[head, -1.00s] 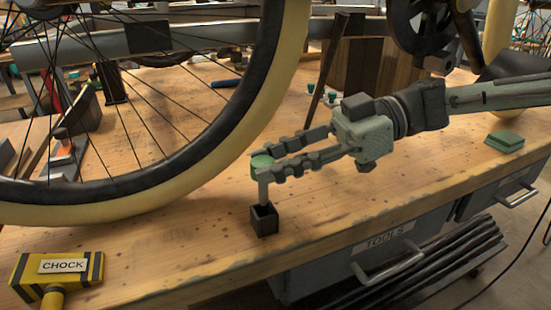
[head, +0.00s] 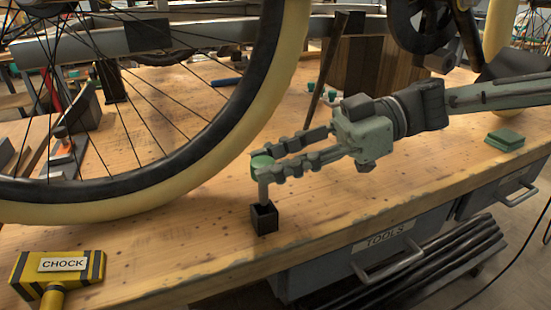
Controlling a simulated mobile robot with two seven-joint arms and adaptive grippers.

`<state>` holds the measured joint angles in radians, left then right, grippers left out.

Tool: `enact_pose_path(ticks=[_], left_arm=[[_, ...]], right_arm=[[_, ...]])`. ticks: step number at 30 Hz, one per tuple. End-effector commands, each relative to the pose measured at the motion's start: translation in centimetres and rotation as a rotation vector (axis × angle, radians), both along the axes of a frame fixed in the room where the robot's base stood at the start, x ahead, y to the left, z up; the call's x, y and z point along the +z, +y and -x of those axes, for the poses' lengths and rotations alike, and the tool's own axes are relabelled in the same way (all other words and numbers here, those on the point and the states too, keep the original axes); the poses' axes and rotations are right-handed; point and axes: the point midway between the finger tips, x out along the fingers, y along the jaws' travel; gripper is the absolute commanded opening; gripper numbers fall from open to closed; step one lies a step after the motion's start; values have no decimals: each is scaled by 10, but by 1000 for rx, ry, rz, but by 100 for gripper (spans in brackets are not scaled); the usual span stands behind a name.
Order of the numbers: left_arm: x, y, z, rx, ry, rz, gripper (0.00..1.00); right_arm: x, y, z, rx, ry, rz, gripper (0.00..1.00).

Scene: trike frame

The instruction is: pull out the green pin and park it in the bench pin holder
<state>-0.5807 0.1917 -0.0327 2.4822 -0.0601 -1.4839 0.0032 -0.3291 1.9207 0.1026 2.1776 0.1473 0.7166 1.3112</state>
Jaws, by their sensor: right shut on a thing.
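The green pin has a round green head (head: 262,161) and a grey shank (head: 263,190) that points down. The bench pin holder (head: 264,218) is a small dark square block with an open top, on the bench near its front edge. My right gripper (head: 268,166) comes in from the right and is shut on the pin's head. The pin is upright over the holder, and its lower end meets the holder's opening. How deep the tip sits is hidden by the holder's walls. My left gripper is not in view.
A large wheel (head: 190,170) with a cream tyre stands behind and left of the holder. A yellow and black chock (head: 58,275) lies at the front left. A green block (head: 504,141) lies at the right. The bench front (head: 170,265) is clear.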

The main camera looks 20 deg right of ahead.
Motion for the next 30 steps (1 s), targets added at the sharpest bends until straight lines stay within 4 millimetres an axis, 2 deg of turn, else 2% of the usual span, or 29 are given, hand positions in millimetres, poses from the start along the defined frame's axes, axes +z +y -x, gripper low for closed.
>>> enact_pose_path(ticks=[30], left_arm=[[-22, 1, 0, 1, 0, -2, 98]], right_arm=[[-27, 0, 0, 0, 1, 0, 0]])
